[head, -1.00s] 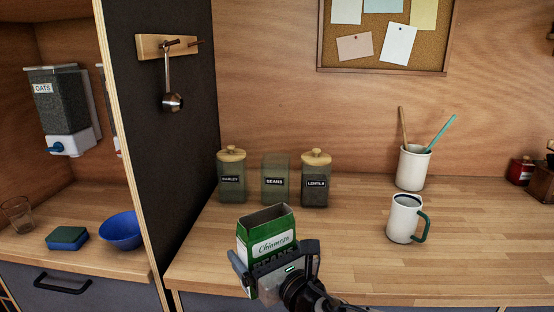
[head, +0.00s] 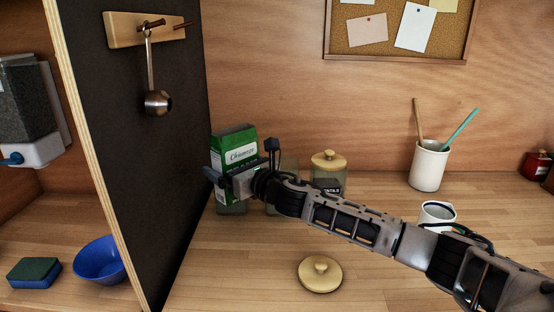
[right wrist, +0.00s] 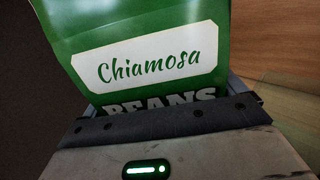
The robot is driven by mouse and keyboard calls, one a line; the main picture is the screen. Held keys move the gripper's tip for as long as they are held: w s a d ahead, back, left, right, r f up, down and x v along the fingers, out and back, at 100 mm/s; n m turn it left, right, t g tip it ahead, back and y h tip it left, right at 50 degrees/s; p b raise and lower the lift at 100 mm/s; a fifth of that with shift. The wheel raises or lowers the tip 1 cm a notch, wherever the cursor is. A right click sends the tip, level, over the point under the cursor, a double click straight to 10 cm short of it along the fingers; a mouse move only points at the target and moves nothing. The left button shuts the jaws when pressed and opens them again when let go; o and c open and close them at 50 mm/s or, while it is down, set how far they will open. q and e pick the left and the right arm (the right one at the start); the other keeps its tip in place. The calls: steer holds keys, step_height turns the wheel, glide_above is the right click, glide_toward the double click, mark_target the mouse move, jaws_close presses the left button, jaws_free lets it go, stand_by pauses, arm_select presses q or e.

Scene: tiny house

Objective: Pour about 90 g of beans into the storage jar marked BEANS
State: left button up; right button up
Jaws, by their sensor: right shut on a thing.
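My right gripper (head: 234,184) is shut on a green box of beans (head: 236,143). The box is upright or nearly so, with its open top up, in front of the left jar by the dark panel. Its label, Chiamosa BEANS, fills the right wrist view (right wrist: 150,60). The BEANS jar (head: 288,164) is mostly hidden behind my right arm, and its label cannot be read now. It was lidless in the earlier view. A round wooden-knobbed lid (head: 320,275) lies on the counter. My left gripper is not in view.
The lidded LENTILS jar (head: 328,165) stands just right of the BEANS jar. The left jar (head: 231,208) is mostly covered by the box. A mug (head: 437,211) and a utensil cup (head: 428,168) stand to the right. A dark panel (head: 140,190) closes the left side.

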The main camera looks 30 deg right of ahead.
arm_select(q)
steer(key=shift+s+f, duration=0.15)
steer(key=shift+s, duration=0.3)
arm_select(e)
steer(key=shift+s+r, duration=0.15)
steer(key=shift+s, duration=0.05)
steer(key=shift+d+r, duration=0.1)
